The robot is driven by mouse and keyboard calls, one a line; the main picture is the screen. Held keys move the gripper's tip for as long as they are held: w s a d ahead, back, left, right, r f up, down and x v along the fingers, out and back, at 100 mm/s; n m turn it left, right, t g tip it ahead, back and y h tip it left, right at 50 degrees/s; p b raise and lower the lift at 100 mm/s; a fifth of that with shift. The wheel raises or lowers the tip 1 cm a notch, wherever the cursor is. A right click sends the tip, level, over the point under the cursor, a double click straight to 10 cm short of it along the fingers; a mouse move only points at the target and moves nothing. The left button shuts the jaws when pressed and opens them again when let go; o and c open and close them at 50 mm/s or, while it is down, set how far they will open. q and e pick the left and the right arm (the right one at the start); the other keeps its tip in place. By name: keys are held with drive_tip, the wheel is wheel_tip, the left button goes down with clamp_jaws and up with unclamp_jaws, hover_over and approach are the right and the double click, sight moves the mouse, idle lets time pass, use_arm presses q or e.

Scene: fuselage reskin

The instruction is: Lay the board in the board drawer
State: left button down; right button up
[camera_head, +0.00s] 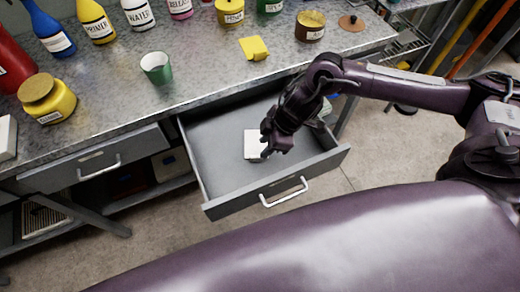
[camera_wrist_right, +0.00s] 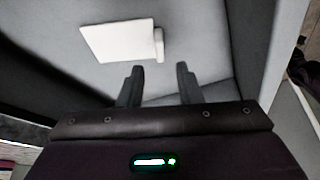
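The board drawer (camera_head: 222,163) is pulled out from under the grey bench. A white board (camera_head: 254,144) is inside it, apparently flat on its floor. In the right wrist view the board (camera_wrist_right: 112,42) shows past the fingertips, with a short pale piece at its right edge. My right gripper (camera_head: 270,150) is over the drawer, close to the board's right side. In the right wrist view its two fingers (camera_wrist_right: 158,78) are apart with nothing between them. The arm hides part of the drawer's right side. My left gripper is not in view.
Another drawer (camera_head: 98,160) on the left is shut. The opened drawer's left part is clear.

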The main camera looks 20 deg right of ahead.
drive_tip(key=v, duration=0.6)
drive_tip(key=shift+r, duration=0.2)
drive_tip(key=shift+s, duration=0.1)
